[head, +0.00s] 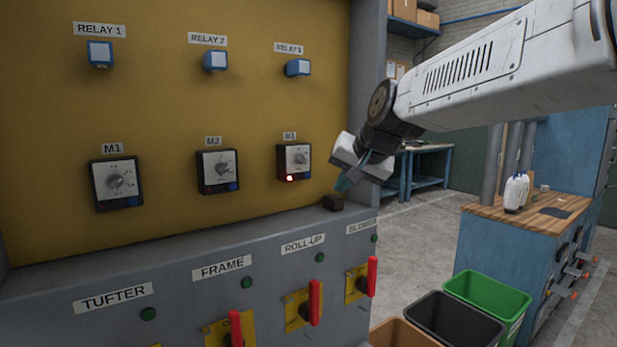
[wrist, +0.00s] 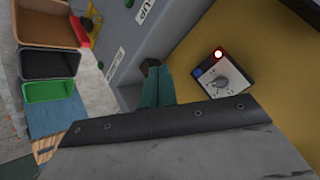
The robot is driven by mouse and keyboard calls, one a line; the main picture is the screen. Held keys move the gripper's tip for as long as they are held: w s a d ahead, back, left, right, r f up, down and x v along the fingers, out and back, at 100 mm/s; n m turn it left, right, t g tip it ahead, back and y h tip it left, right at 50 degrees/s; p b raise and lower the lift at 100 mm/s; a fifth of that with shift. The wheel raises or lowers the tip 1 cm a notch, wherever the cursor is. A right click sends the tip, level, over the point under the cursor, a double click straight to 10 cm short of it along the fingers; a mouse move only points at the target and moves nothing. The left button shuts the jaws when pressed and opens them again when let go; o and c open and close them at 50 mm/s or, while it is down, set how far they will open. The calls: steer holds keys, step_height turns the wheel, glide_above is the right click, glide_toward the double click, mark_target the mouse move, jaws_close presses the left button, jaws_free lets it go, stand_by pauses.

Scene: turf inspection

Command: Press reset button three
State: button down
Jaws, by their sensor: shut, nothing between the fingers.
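The M3 relay unit (head: 294,161) is a dark box with a grey dial face on the yellow panel, below the M3 label. A red light (head: 290,178) glows at its lower left, with a small blue button (head: 304,176) at its lower right. The fingers also show in the wrist view (wrist: 158,88).
The M1 (head: 116,183) and M2 (head: 218,171) units are left of M3, with no lit lamp. Red-handled switches (head: 314,303) stick out below. Bins (head: 487,296) stand at lower right.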

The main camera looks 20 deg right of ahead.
mark_target(307, 175)
steer(key=shift+w, duration=0.1)
steer(key=w+a, duration=0.2)
steer(key=w, duration=0.6)
steer(key=shift+a, duration=0.35)
steer(key=shift+w, duration=0.15)
stand_by(1.7)
steer(key=shift+w+a, duration=0.15)
steer(key=shift+w, duration=0.15)
steer(key=shift+w+a, duration=0.1)
steer(key=shift+w, duration=0.3)
stand_by(0.6)
stand_by(0.4)
steer(key=shift+s+d, duration=0.25)
steer(key=shift+s, duration=0.6)
